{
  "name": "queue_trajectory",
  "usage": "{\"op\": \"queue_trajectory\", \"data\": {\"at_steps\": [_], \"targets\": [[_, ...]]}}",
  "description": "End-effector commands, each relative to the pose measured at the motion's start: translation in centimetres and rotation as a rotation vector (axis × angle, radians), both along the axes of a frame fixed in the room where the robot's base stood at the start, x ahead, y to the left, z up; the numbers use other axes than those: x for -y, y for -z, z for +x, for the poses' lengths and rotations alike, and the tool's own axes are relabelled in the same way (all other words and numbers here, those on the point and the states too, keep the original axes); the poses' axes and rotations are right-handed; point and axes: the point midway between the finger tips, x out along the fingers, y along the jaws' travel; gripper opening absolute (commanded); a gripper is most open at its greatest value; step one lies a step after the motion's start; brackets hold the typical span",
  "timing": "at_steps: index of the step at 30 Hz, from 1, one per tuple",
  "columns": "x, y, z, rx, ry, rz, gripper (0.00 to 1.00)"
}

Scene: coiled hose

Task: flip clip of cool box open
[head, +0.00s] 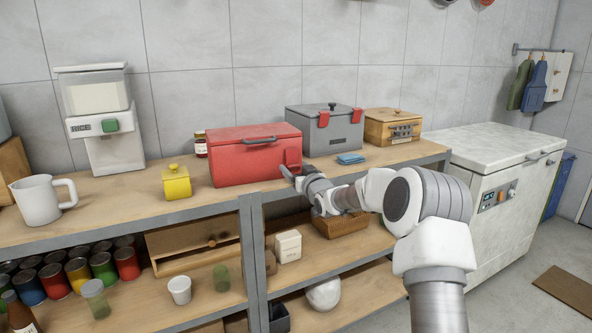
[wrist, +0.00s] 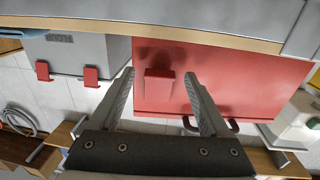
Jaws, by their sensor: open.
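The cool box is a red chest (head: 240,158) on the worktop, with a grey handle (head: 260,141) on its lid. A small red clip (head: 292,156) sits on its front near the right end. My gripper (head: 289,172) is just in front of that clip. In the wrist view, which is upside down, the clip (wrist: 159,88) appears between the two open fingers of my gripper (wrist: 159,74), pressed flat to the red front (wrist: 235,70). The gripper holds nothing. I cannot tell whether the fingers touch the clip.
A grey box (head: 322,119) with two red clips stands behind to the right, beside a wooden box (head: 391,123). A blue cloth (head: 350,158) lies on the worktop (head: 140,196). A yellow canister (head: 176,184) stands left of the cool box. A white freezer (head: 500,190) is at right.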

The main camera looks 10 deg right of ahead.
Motion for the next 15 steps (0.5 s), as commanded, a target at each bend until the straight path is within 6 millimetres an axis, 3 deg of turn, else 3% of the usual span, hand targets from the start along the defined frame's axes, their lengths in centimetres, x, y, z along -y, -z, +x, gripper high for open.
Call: {"op": "queue_trajectory", "data": {"at_steps": [3,15], "targets": [[0.00,0.01,-0.02,0.000,0.000,0.000,0.76],[0.02,0.01,-0.04,0.000,0.000,0.000,0.04]]}}
